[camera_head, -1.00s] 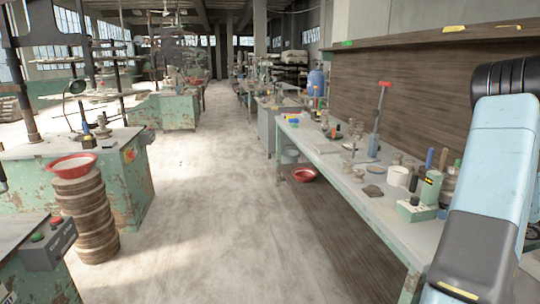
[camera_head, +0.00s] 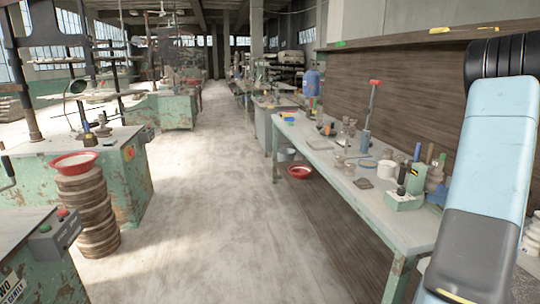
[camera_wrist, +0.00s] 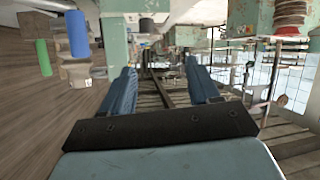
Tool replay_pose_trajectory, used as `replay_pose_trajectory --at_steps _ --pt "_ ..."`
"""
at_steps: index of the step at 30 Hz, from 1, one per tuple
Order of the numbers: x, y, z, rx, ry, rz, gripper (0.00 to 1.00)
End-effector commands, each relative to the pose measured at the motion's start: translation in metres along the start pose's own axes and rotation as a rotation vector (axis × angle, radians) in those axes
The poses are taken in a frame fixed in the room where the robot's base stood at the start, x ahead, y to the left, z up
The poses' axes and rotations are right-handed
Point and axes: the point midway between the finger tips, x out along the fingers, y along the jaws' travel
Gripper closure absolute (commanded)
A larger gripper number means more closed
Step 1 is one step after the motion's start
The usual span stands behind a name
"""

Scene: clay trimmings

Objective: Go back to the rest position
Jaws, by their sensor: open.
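My gripper (camera_wrist: 161,88) shows in the wrist view with its two blue fingers spread apart. It is open, and nothing sits between the fingers. The wrist view looks out over the workshop tilted well away from upright, with the wooden wall at left and the windows at right. In the head view, the blue and grey links of my arm fill the right side. The gripper itself is out of that view.
A long green workbench (camera_head: 393,237) with tools and pots runs along the right. A red bowl (camera_head: 299,172) sits beneath it. At left, another red bowl (camera_head: 74,163) tops a stack of round discs (camera_head: 92,216) beside a worn green cabinet (camera_head: 128,196). The middle floor (camera_head: 210,210) is clear.

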Motion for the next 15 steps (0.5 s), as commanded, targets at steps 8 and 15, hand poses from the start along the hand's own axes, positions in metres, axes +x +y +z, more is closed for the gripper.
replay_pose_trajectory --at_steps 8,15 --pt "0.008 -0.003 -0.068 -0.063 -0.018 0.168 0.39" --pt "0.0 -0.024 -0.141 -0.08 -0.057 0.36 0.39"
